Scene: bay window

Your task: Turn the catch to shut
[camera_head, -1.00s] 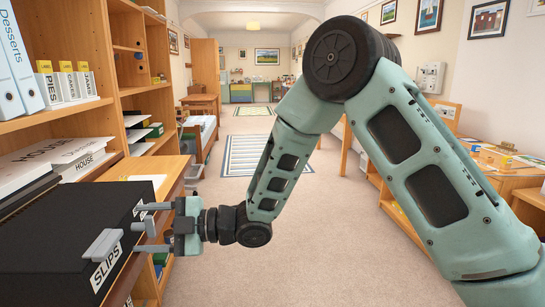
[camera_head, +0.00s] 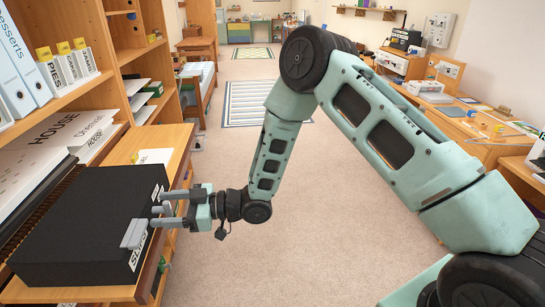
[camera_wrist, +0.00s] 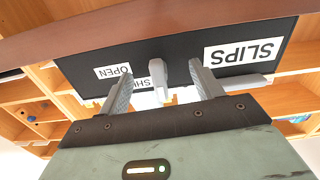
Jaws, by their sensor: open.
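A black box (camera_head: 75,235) labelled SLIPS lies on the shelf at the left in the head view. Its front face (camera_wrist: 185,50) fills the upper wrist view. A small grey catch (camera_wrist: 158,78) sticks out of that face, beside an OPEN label (camera_wrist: 113,71) and a partly hidden SHUT label (camera_wrist: 141,83). My gripper (camera_wrist: 162,92) is open, with one finger on each side of the catch and a visible gap to each. In the head view my gripper (camera_head: 170,208) reaches the box front from the right. Contact with the face cannot be told.
A grey handle (camera_head: 134,233) juts from the box front near the catch, close to one finger. The wooden shelf edge (camera_head: 150,270) runs under the box. White folders (camera_head: 50,145) lie behind it. Carpeted floor (camera_head: 300,200) is clear to the right; a desk (camera_head: 440,120) stands beyond.

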